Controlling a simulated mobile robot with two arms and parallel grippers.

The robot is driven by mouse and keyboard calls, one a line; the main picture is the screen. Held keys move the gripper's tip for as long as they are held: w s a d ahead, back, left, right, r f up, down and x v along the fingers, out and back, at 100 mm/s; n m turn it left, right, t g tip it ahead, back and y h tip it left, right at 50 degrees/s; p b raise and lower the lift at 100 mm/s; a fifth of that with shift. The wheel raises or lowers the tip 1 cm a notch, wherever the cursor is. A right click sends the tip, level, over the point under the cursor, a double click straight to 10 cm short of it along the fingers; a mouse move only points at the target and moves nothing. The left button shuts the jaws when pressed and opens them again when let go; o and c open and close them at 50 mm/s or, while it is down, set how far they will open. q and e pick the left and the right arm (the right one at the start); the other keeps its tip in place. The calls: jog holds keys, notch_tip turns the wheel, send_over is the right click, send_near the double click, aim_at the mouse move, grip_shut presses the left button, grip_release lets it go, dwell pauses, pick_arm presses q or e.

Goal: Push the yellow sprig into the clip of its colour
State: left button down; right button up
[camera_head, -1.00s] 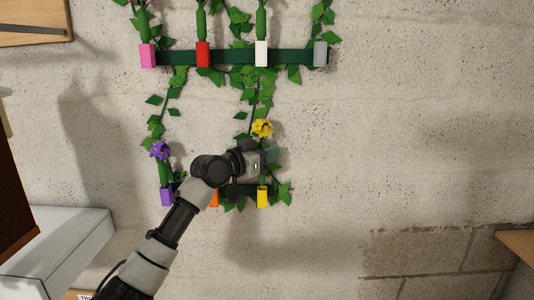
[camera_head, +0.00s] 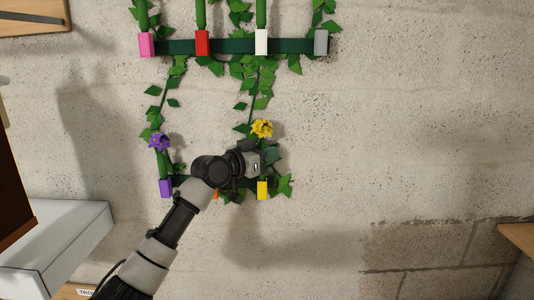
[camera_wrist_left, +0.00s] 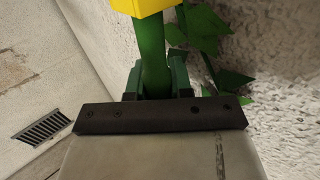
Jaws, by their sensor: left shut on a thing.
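The yellow sprig has a yellow flower (camera_head: 262,128) in the head view, upright above the yellow clip (camera_head: 262,190). My left gripper (camera_head: 267,157) is shut on its green stem, between flower and clip. In the left wrist view the stem (camera_wrist_left: 151,45) stands between the fingers (camera_wrist_left: 153,82). It runs up to the edge of the yellow clip (camera_wrist_left: 143,6), in line with it. How deep the stem sits in the clip is hidden. The flower is outside the wrist view. My right gripper is not in view.
The lower rail also holds a purple clip (camera_head: 166,188) with a purple flower (camera_head: 158,142); an orange clip (camera_head: 215,195) is mostly behind my arm. An upper rail (camera_head: 181,47) carries pink, red, white and grey clips. Ivy surrounds both. The wall to the right is bare.

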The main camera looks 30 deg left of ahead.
pick_arm(q)
jog(key=shift+f+b, duration=1.25)
jog(key=shift+f, duration=0.5)
jog(key=shift+r, duration=0.1)
jog(key=c, duration=0.9)
grip_release()
jog(key=b+v, duration=0.5)
jog(key=v, duration=0.5)
jog(key=shift+s+a, duration=0.15)
jog(key=shift+s, duration=0.2)
